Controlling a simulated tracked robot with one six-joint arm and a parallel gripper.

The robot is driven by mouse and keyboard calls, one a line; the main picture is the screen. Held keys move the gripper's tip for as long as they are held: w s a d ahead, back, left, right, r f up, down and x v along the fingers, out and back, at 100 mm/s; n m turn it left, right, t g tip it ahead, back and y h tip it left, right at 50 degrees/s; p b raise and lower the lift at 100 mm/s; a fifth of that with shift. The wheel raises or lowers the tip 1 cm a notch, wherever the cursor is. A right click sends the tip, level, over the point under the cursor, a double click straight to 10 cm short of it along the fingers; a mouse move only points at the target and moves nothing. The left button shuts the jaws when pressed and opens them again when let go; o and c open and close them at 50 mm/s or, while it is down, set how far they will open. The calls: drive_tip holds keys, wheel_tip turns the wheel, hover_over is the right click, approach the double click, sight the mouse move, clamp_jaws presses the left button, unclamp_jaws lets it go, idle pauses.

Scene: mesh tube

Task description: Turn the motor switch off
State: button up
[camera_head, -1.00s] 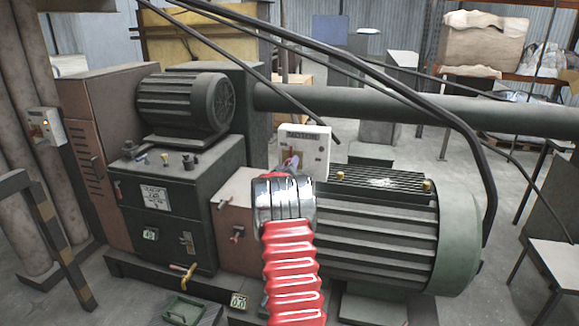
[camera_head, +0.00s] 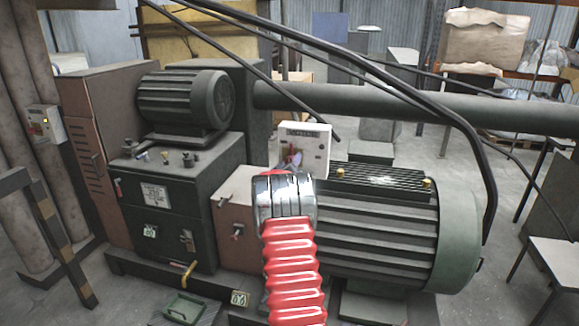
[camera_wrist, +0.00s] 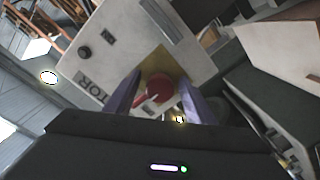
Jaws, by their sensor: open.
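The motor switch is a pale box (camera_head: 318,152) with a dark label along its top, standing behind the big motor's near end in the head view. In the wrist view the box (camera_wrist: 110,58) appears tilted, with part of its lettering readable as "TOR". A red rotary knob (camera_wrist: 158,91) sits on its yellow plate (camera_wrist: 160,64). My gripper (camera_wrist: 161,82) is open, its two purple fingers on either side of the knob. Contact with the knob cannot be told. In the head view my gripper (camera_head: 295,158) is small and partly hidden by my wrist, which also covers the box's lower part.
A large ribbed motor (camera_head: 380,230) lies right of my arm. A dark machine cabinet (camera_head: 170,200) with a smaller motor (camera_head: 185,103) on top stands left. Black bent pipes (camera_head: 440,110) pass above the box. Another small switch box (camera_head: 46,125) is at far left.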

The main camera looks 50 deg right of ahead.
drive_tip(key=shift+a, duration=0.1)
drive_tip(key=v, duration=1.3)
drive_tip(key=shift+s+a, duration=0.15)
drive_tip(key=shift+a, duration=0.05)
drive_tip(key=shift+f, duration=0.1)
